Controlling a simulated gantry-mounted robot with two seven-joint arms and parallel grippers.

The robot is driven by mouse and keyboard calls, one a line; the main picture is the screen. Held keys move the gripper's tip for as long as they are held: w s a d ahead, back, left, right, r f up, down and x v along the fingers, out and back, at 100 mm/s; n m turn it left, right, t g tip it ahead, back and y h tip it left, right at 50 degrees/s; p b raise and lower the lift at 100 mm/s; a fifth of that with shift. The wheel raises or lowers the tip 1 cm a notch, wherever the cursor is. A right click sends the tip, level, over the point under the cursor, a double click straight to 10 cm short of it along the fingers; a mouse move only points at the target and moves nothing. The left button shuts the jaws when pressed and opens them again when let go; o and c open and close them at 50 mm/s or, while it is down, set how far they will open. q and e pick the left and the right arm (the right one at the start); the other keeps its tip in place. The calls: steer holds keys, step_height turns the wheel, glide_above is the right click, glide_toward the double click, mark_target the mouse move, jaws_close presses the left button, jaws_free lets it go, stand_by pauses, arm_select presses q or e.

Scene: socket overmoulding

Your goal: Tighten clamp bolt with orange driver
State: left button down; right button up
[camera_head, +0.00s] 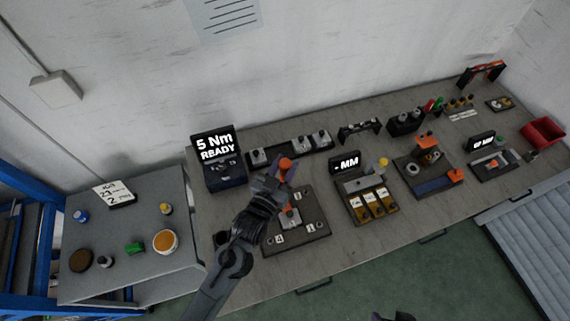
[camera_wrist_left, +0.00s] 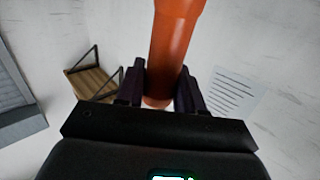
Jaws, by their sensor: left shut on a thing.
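My left gripper (camera_head: 283,176) is shut on the orange driver (camera_head: 285,163), above the clamp fixture plate (camera_head: 318,234) on the bench. In the left wrist view the driver's orange handle (camera_wrist_left: 174,45) stands between the two dark fingers (camera_wrist_left: 160,90). Below the gripper, a metal and orange part (camera_head: 290,214) shows at the middle of the plate. The clamp bolt and the driver's tip are too small or hidden, so I cannot tell whether they touch. My right gripper is not clearly seen.
A display reading "5 Nm READY" (camera_head: 214,143) stands behind and left of the plate. A dark rack with metal blocks (camera_head: 291,150) is behind it. A fixture with yellow trays (camera_head: 352,187) stands to the right. A side table (camera_head: 135,200) with small items is at left.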

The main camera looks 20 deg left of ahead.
arm_select(q)
steer(key=shift+r, duration=0.1)
steer(key=shift+p, duration=0.45)
steer(key=shift+f+b, duration=1.85)
steer(key=shift+f, duration=1.7)
steer(key=shift+p, duration=0.55)
steer(key=shift+f, duration=0.2)
steer(key=shift+f+b, duration=0.35)
steer(key=shift+f, duration=0.15)
stand_by(0.5)
